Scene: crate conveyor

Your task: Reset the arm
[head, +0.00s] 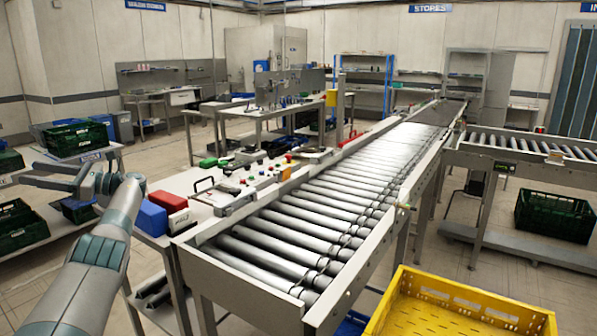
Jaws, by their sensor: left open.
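My left arm comes in from the lower left and bends at the wrist. My left gripper (33,174) points to the left, open and empty, in front of the shelves of dark green crates. It appears apart from the crates, though the depth between them is hard to tell. My right arm and right gripper are out of view.
A roller conveyor (300,229) runs from the front middle to the back right, its near rollers empty. A yellow crate (455,292) is at the lower right. A blue box (150,219) and a red box (168,201) stand right of my left arm. Green crates (76,138) sit at left.

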